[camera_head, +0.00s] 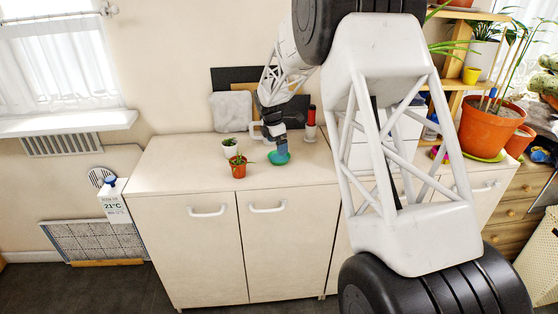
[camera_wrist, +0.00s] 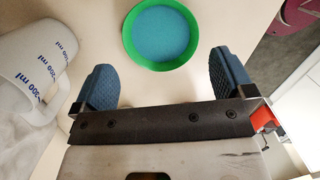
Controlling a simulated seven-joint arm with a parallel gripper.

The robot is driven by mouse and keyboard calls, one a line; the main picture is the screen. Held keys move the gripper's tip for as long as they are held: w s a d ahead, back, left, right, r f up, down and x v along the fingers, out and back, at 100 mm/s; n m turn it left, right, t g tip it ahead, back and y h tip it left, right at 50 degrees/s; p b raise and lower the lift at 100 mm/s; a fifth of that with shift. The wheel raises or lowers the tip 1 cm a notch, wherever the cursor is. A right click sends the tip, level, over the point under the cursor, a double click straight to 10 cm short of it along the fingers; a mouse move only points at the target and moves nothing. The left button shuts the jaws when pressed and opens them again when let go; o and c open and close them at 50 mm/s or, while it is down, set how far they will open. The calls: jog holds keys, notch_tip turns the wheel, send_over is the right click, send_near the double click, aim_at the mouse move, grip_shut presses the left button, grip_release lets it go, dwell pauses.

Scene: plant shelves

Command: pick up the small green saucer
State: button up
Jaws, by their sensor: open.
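In the wrist view my gripper (camera_wrist: 160,78) is open, with blue fingertips apart on the left and right. The saucer shows just beyond the fingertips, roughly centred between them. No contact shows.
A white measuring jug (camera_wrist: 30,75) stands left of my gripper in the wrist view. Two small potted plants, one in an orange-red pot (camera_head: 238,170) and one in a white pot (camera_head: 229,151), stand left of the saucer. A red-topped object (camera_head: 311,123) stands behind right.

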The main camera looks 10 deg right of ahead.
aim_at(280, 160)
jog(key=shift+f, duration=0.25)
jog(key=shift+d+f, duration=0.2)
jog(key=shift+f, duration=1.05)
jog(key=shift+d+f, duration=0.15)
jog(key=shift+f, duration=1.1)
jog(key=shift+c, duration=0.2)
jog(key=c, duration=0.6)
jog(key=shift+w+r, duration=0.1)
jog(key=shift+r, duration=0.2)
jog(key=shift+r, duration=1.5)
jog(key=s+d+r, duration=0.1)
jog(key=s, duration=1.4)
jog(key=shift+s+d+r, duration=0.15)
jog(key=shift+s+r, duration=0.05)
jog(key=shift+s, duration=0.2)
